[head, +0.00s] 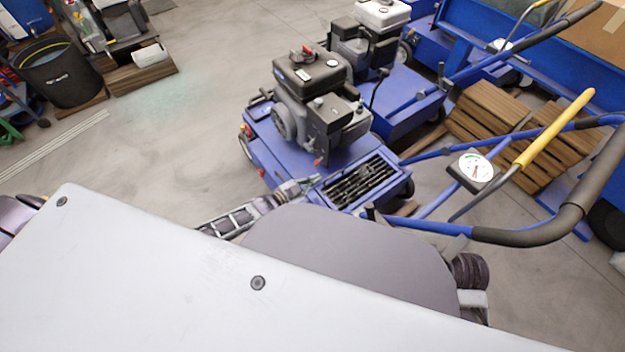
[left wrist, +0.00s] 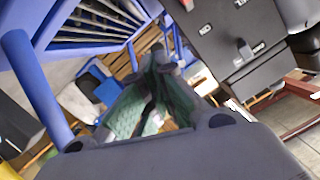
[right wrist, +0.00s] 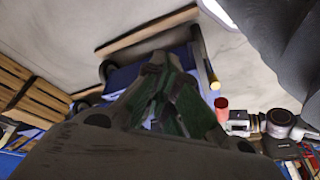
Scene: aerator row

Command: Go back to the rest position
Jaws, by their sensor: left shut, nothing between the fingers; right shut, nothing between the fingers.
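My left gripper (head: 308,183) shows small in the head view, just beside the front corner of the nearest blue aerator (head: 262,150). In the left wrist view its green-padded fingers (left wrist: 158,68) come together at the tips, with nothing held. My right gripper is hidden in the head view. In the right wrist view its fingers (right wrist: 166,70) are together and empty, with a blue machine part (right wrist: 122,78) behind them. I cannot tell whether either gripper touches anything.
The near aerator carries a dark engine (head: 315,95), a gauge (head: 475,170), a yellow lever (head: 553,128) and a long handlebar (head: 585,195) reaching right. More blue machines and wooden pallets (head: 500,125) stand behind. A black bucket (head: 62,75) stands upper left; floor between is clear.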

